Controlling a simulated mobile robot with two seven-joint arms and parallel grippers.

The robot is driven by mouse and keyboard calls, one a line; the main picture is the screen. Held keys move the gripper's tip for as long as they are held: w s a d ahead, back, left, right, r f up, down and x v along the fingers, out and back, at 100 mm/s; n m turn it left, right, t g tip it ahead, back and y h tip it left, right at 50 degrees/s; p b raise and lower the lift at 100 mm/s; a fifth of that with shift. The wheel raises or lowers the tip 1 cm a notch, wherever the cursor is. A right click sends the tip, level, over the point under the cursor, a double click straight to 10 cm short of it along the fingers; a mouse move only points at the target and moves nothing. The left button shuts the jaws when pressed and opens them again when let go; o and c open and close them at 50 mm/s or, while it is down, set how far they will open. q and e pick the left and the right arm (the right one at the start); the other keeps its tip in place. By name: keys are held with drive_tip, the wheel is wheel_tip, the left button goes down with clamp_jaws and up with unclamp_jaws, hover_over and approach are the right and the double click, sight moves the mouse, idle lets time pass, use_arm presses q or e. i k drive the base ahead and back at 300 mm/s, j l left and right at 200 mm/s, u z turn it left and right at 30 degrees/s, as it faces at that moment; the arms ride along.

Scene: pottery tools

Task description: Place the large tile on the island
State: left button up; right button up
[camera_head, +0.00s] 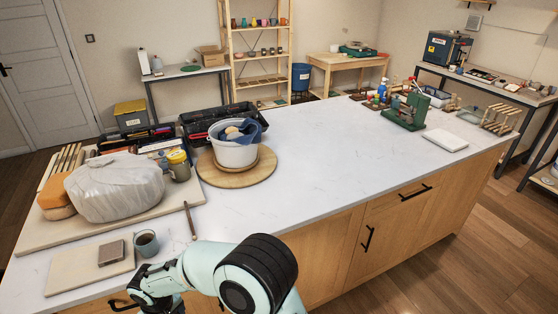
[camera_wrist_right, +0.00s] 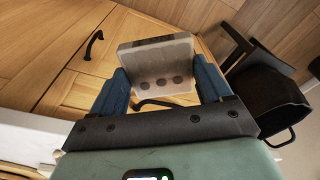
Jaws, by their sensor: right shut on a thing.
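A flat grey tile (camera_wrist_right: 160,55), apparently the large tile, shows in the right wrist view with three dark round spots along its lower part. My right gripper (camera_wrist_right: 163,82) is shut on it, with one blue finger on each side. The tile is held in front of wooden cabinet fronts. The island (camera_head: 310,165) has a broad white top and wooden drawers and doors. In the head view, an arm of mine reaches leftward along its near edge, its end low at the left; the held tile is not visible there. My left gripper is not in view.
The island's left end holds a wrapped clay block (camera_head: 115,187), a mug (camera_head: 146,243), and a small tile (camera_head: 111,252) on a board (camera_head: 65,272). A white bucket (camera_head: 233,152) stands on a round board (camera_head: 245,172). A green press (camera_head: 405,110) stands far right. The middle top is clear.

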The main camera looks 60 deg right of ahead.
sight(339, 166)
drive_tip(key=k+l, duration=0.2)
drive_tip(key=l, duration=0.25)
drive_tip(key=k+l, duration=0.15)
drive_tip(key=l, duration=0.25)
drive_tip(key=k+l+u, duration=0.1)
drive_tip(key=l, duration=0.35)
drive_tip(key=k+l, duration=0.5)
drive_tip(key=l, duration=0.3)
drive_tip(key=k+l, duration=0.15)
drive_tip(key=l, duration=0.3)
drive_tip(key=k+l+u, duration=0.1)
drive_tip(key=l, duration=0.3)
drive_tip(key=k+l, duration=0.3)
drive_tip(key=l, duration=0.1)
